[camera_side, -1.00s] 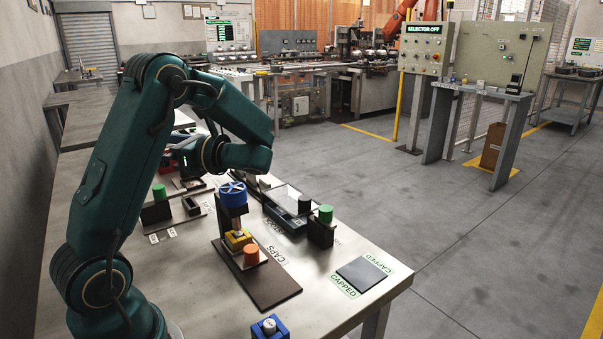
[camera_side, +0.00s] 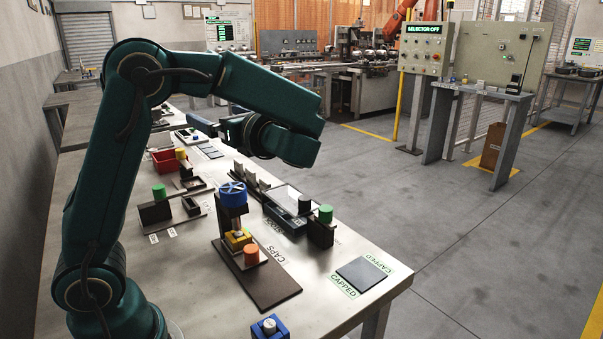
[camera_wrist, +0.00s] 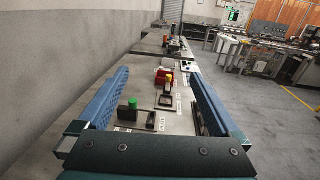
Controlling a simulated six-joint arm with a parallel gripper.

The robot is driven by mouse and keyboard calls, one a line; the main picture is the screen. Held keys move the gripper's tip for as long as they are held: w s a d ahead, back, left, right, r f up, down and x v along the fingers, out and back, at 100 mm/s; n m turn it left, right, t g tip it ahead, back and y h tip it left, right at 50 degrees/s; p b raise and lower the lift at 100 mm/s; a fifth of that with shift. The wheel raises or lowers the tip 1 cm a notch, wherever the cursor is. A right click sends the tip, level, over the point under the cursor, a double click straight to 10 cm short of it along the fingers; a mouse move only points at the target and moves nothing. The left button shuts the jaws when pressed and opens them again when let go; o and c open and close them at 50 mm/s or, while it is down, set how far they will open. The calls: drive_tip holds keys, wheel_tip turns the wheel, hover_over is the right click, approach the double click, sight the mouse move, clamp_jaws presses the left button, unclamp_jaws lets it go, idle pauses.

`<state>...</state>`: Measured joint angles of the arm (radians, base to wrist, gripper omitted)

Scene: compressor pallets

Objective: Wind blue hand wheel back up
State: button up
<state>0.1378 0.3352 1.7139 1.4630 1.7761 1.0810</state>
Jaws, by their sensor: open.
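The blue hand wheel (camera_side: 232,189) sits on top of a dark press column (camera_side: 234,212) on a brown base plate (camera_side: 272,287). Under the column is a yellow block (camera_side: 238,240), and an orange knob (camera_side: 251,254) stands beside it. My gripper (camera_side: 197,129) is raised above and behind the wheel, pointing left and away from it. In the wrist view its two blue fingers (camera_wrist: 158,100) are spread wide with nothing between them. The hand wheel is not in the wrist view.
A green-topped block (camera_side: 159,192) stands left of the press, and it also shows in the wrist view (camera_wrist: 132,103). A red bin (camera_side: 166,161) is farther back. A grey tray (camera_side: 289,205) and another green-topped block (camera_side: 325,214) stand right. A dark pad (camera_side: 362,273) lies near the front right.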

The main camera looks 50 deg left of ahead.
sight(239, 196)
drive_tip(key=shift+m+t, duration=0.4)
drive_tip(key=shift+t, duration=0.2)
drive_tip(key=f, duration=1)
drive_tip(key=w+d+f, duration=0.1)
drive_tip(key=f, duration=0.4)
drive_tip(key=shift+w+d+f, duration=0.1)
drive_tip(key=shift+f, duration=0.3)
drive_tip(key=shift+a, duration=2.5)
drive_tip(key=c, duration=1.4)
